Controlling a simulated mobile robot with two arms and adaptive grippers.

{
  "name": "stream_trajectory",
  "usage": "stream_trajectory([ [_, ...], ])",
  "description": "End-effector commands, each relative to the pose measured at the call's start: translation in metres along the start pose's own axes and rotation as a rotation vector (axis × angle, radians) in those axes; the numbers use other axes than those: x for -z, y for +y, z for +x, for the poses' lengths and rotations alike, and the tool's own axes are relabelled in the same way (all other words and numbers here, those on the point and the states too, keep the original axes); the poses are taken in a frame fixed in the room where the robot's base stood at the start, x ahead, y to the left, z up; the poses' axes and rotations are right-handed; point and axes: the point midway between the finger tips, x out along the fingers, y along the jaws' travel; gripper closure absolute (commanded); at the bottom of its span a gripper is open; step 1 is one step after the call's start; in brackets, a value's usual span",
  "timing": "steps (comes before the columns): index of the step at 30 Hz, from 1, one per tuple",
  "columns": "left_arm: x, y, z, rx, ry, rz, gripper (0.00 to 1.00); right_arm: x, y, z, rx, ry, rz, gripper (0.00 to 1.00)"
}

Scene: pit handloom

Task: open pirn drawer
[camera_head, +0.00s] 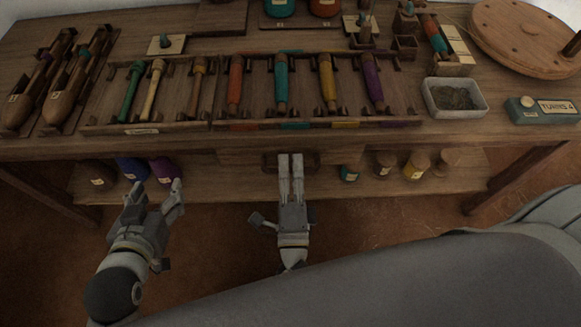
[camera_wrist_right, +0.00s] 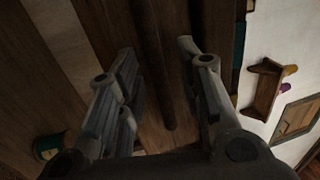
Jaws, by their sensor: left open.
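The pirn drawer (camera_head: 240,156) is a wooden front under the table's front edge and looks closed. Its dark handle (camera_head: 270,160) is partly hidden behind my right gripper (camera_head: 290,156). In the right wrist view a dark bar (camera_wrist_right: 150,65), which looks like the handle, lies between the two fingers of my right gripper (camera_wrist_right: 160,62). The fingers stand apart with gaps beside the bar; I see no clear contact. My left gripper (camera_head: 156,184) is open and empty, low at the left in front of the lower shelf.
The tabletop holds a rack of colored pirns (camera_head: 281,83), shuttles (camera_head: 50,90), a white tray (camera_head: 455,112) and a round wooden disc (camera_head: 520,30). Spools such as a yellow one (camera_head: 416,166) stand on the shelf below. Table legs (camera_head: 515,180) flank the floor space.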

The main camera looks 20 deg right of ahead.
Motion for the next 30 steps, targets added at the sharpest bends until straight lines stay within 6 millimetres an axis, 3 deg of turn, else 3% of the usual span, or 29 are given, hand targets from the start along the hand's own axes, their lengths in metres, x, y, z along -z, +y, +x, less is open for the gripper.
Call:
stream_trajectory([
  [5,0.000,0.000,0.000,-0.001,0.000,0.000,0.42,0.000,0.000,0.000,0.000,0.000,0.000,0.68],
  [13,-0.001,0.000,0.000,-0.001,-0.002,-0.001,0.42,0.000,0.000,0.000,0.000,0.000,0.000,1.00],
  [24,0.000,0.000,0.000,0.000,-0.004,0.000,0.42,0.000,0.000,-0.002,-0.001,0.000,0.000,1.00],
  [30,-0.007,-0.002,-0.002,0.004,-0.049,0.000,0.42,-0.001,-0.002,-0.013,-0.004,-0.001,-0.001,1.00],
])
